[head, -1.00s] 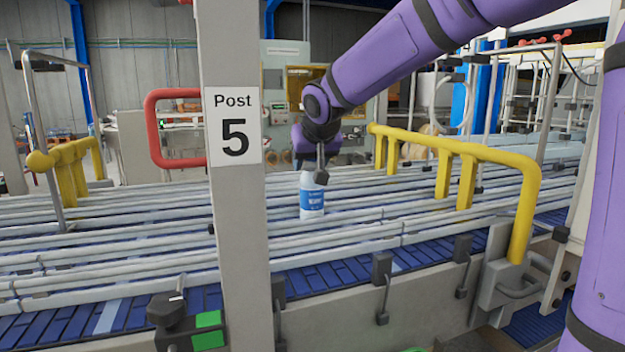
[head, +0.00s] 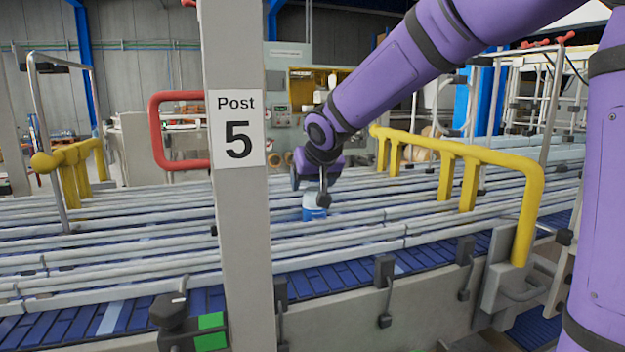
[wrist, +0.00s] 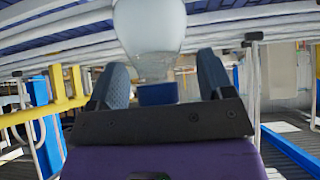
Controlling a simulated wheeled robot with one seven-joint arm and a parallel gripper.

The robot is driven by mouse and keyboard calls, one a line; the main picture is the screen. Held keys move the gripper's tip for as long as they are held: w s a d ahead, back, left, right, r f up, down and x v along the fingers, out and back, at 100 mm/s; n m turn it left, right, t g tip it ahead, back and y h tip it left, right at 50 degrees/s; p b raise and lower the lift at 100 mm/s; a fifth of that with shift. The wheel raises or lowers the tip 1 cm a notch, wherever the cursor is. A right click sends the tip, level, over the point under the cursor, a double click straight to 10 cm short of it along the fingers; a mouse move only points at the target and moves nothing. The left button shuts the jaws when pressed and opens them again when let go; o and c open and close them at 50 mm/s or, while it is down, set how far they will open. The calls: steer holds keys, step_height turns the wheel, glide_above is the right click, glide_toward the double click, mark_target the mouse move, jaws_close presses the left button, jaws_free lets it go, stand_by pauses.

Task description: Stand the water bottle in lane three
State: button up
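The water bottle (head: 314,206), with a blue label, stands roughly upright among the conveyor's rails in the head view. A rail hides its lower part, and I cannot tell the lane's number. My gripper (head: 322,192) is above and at its upper end. In the wrist view the clear bottle (wrist: 150,28) and its blue cap (wrist: 157,94) lie between the two fingers of my gripper (wrist: 163,72). The fingers are spread, with a visible gap beside the cap on each side, so they look open around the neck.
Several parallel grey rails (head: 400,229) divide the blue conveyor (head: 340,271) into lanes. A grey post marked 5 (head: 238,225) stands in front, left of the bottle. A yellow guard rail (head: 490,164) stands to the right, another yellow rail (head: 70,160) at the far left.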

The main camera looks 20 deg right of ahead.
steer(key=shift+s+r, duration=0.2)
steer(key=shift+r, duration=0.2)
steer(key=v, duration=1.1)
steer(key=s+d+f+g, duration=0.1)
steer(key=s+d+f, duration=0.1)
steer(key=s, duration=0.7)
steer(key=s+d+f+g, duration=0.1)
steer(key=s+d+f, duration=0.2)
steer(key=s, duration=0.5)
steer(key=s+d+f+g, duration=0.1)
steer(key=s+f, duration=0.3)
steer(key=s, duration=0.5)
steer(key=shift+s+d+f, duration=0.3)
steer(key=shift+d, duration=0.5)
